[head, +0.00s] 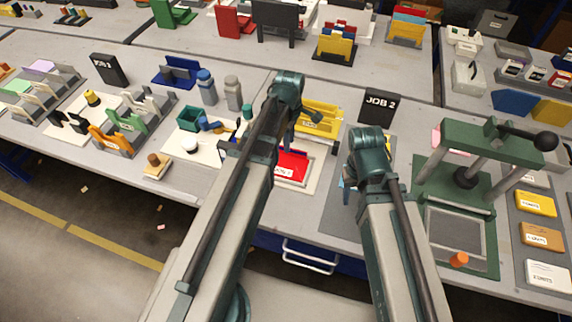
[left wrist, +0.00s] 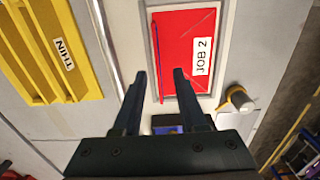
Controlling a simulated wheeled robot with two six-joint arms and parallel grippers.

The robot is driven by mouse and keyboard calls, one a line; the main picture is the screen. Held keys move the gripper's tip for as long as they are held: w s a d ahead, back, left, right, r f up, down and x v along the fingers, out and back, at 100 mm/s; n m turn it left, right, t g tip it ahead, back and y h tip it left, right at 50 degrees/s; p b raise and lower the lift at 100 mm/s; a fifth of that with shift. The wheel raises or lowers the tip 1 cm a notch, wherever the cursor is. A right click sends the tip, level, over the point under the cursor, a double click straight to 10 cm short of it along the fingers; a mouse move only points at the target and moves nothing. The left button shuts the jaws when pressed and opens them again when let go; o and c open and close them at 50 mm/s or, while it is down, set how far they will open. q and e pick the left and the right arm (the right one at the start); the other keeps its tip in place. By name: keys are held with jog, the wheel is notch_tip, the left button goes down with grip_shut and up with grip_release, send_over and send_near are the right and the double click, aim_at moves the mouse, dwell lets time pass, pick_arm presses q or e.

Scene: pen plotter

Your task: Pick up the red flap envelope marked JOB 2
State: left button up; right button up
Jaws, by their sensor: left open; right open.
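The red envelope marked JOB 2 (left wrist: 182,50) lies flat in a pale shallow tray in the left wrist view, its white label toward the right. In the head view the red envelope (head: 291,165) lies at the middle of the bench, partly covered by my left arm. My left gripper (left wrist: 160,78) is open and empty. Its fingertips appear over the envelope's lower left part, with one finger beyond its left edge; I cannot tell their height above it. In the head view my left gripper (head: 290,138) points down near the envelope. My right gripper's fingers are hidden behind my right wrist.
A yellow rack (head: 320,118) labelled THIN (left wrist: 62,50) stands behind the envelope. The black JOB 2 sign (head: 378,106) is behind my right arm. A green press (head: 490,150) stands at right. A small wooden-handled stamp (left wrist: 238,98) lies beside the tray.

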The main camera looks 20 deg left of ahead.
aim_at(289, 155)
pick_arm(q)
notch_tip(289, 155, down, 5)
jog(key=b, duration=0.4)
jog(key=shift+w+r, duration=0.1)
jog(key=shift+r, duration=0.1)
pick_arm(e)
notch_tip(289, 155, down, 5)
jog(key=shift+r, duration=0.2)
pick_arm(q)
jog(key=shift+r, duration=0.1)
pick_arm(e)
jog(key=shift+r, duration=0.1)
pick_arm(q)
grip_shut()
